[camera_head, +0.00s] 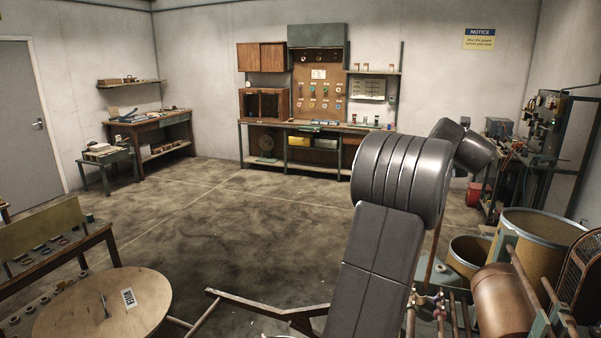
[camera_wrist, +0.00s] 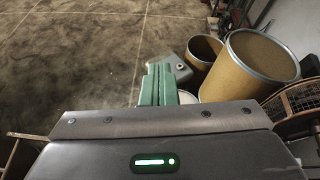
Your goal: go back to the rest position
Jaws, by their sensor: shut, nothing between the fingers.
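My gripper (camera_wrist: 159,80) shows in the wrist view as two green fingers side by side, pressed together with nothing between them. It points out over the concrete floor, with two drums just beyond to the right. In the head view my dark grey arm rises at the right of centre and bends over at the top. My gripper cannot be made out in that view.
A large tan drum (camera_head: 541,236) and a smaller drum (camera_head: 470,251) stand at the right, near a copper-coloured roll (camera_head: 505,300). A round wooden disc (camera_head: 103,305) is at the front left. A workbench (camera_head: 318,127) lines the back wall. The middle floor is clear.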

